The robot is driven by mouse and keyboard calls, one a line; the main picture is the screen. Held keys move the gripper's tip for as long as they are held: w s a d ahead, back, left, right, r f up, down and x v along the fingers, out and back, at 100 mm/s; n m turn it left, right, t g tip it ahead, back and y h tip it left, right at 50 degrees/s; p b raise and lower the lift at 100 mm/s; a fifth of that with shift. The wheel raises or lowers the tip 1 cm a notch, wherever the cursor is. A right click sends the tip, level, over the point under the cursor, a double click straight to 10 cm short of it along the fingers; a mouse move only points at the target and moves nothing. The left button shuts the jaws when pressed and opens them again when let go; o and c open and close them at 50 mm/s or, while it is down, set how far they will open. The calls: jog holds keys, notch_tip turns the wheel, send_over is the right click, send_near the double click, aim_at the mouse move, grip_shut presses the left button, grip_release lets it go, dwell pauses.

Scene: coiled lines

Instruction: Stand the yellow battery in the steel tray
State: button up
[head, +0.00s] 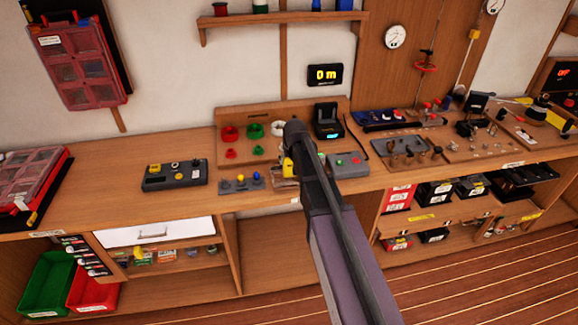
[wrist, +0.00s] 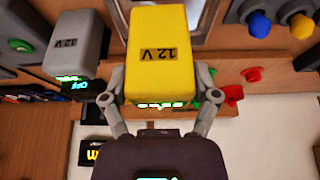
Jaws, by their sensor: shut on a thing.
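The yellow battery (wrist: 158,50), marked 12 V, is between my gripper's two fingers (wrist: 160,84) in the wrist view. The fingers touch its sides, and a green-lit strip shows along its lower edge. In the head view the battery (head: 288,168) is a small yellow patch beside my gripper (head: 296,150), mostly hidden by my arm. The steel tray (head: 283,184) shows partly at the bench's front, just below the battery. Its metal edge (wrist: 200,14) shows behind the battery in the wrist view. I cannot tell whether battery and tray touch.
A grey 12 V battery (wrist: 78,48) stands close to the left finger in the wrist view. A black charger (head: 328,121) is at the back. Red and green pegs (head: 229,133) line the back board.

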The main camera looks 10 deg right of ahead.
aim_at(288, 165)
jog(key=shift+w, duration=0.1)
jog(key=shift+w+a, duration=0.15)
jog(key=shift+w, duration=0.15)
jog(key=shift+w+a+f+b, duration=0.15)
jog(key=shift+w+f+b, duration=0.05)
jog(key=shift+f+b, duration=1.65)
jog(key=shift+f, duration=0.1)
jog(key=o, duration=1.2)
jog(key=shift+c, duration=0.2)
jog(key=p+v, duration=1.1)
jog(key=v, duration=0.1)
